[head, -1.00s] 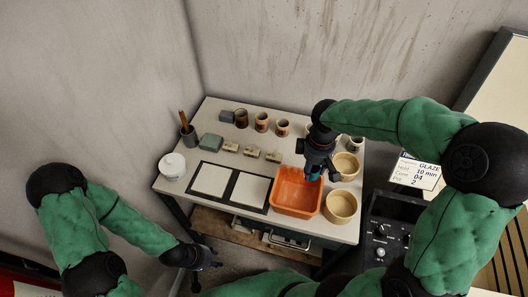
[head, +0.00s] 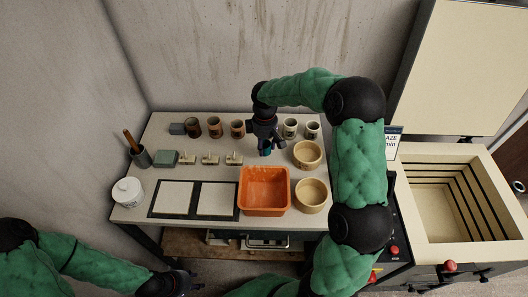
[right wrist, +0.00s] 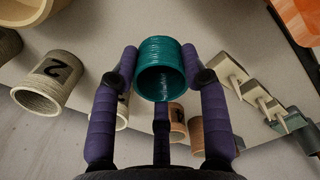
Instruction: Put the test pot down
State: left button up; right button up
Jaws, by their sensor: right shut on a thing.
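The test pot is probably the teal ribbed pot (right wrist: 161,68) in the right wrist view; it also shows in the head view (head: 266,150). My right gripper (head: 266,143) is shut on it, with purple fingers around its sides. The pot hangs over the table behind the orange tray, by the row of small pots. Whether it touches the table is hard to tell. My left gripper (head: 182,282) is low at the front, off the table, too small and dark to read.
Brown pots (head: 214,127) stand left of my right gripper, and pale pots (head: 290,128) right of it. Small stepped pieces (head: 210,159) lie nearby. An open kiln (head: 440,200) stands right.

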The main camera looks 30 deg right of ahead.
jog(key=shift+w+d+f, duration=0.1)
jog(key=shift+w+f, duration=0.2)
jog(key=f, duration=0.1)
jog(key=f+b, duration=0.2)
jog(key=f, duration=0.1)
jog(key=shift+w, duration=0.25)
jog(key=shift+r, duration=0.2)
jog(key=shift+f, duration=0.15)
jog(key=o, duration=1.1)
jog(key=shift+o, duration=0.2)
notch_tip(320, 180, up, 12)
jog(key=p, duration=0.4)
